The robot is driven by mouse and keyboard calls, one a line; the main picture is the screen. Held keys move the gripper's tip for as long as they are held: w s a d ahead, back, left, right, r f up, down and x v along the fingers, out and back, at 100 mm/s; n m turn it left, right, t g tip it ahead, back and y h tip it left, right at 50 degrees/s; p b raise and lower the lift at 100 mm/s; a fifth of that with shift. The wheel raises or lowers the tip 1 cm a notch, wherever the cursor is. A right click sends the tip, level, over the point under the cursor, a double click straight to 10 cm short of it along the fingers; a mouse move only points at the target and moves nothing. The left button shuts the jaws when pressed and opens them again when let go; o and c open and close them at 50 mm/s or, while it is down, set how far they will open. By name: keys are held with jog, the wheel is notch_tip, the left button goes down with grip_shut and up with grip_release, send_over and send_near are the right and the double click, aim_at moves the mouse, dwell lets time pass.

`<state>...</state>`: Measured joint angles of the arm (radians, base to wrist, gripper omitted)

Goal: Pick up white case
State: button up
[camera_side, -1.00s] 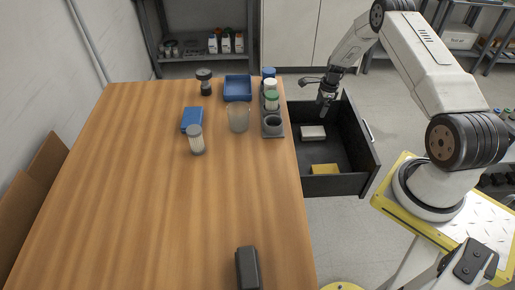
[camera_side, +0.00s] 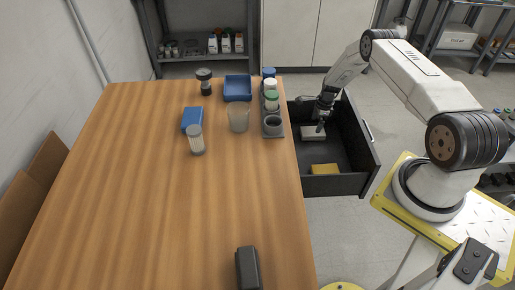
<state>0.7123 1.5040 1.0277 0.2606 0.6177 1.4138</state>
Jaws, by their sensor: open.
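The white case (camera_side: 311,134) lies flat on the floor of the open black drawer (camera_side: 336,185), toward its far left part. My gripper (camera_side: 320,128) points down inside the drawer, at the right end of the case. Its fingertips overlap that end of the case in the view. The jaws are open. I cannot tell whether the fingers touch the case or straddle it.
A yellow item (camera_side: 325,170) lies in the drawer nearer the camera. The drawer walls surround the case. On the wooden table (camera_side: 180,220) beside it stand a grey holder with several capped bottles (camera_side: 271,100), a clear cup (camera_side: 238,119) and a blue tray (camera_side: 238,88).

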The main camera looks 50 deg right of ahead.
aim_at(313, 130)
jog(key=shift+f, duration=0.25)
jog(key=shift+w+a+f, duration=0.15)
jog(key=shift+f, duration=1.1)
jog(key=shift+w+a+f, duration=0.1)
jog(key=shift+a+f, duration=0.05)
jog(key=shift+f, duration=1.05)
jog(key=c, duration=1)
jog(key=shift+o, duration=0.2)
jog(key=shift+r, duration=0.2)
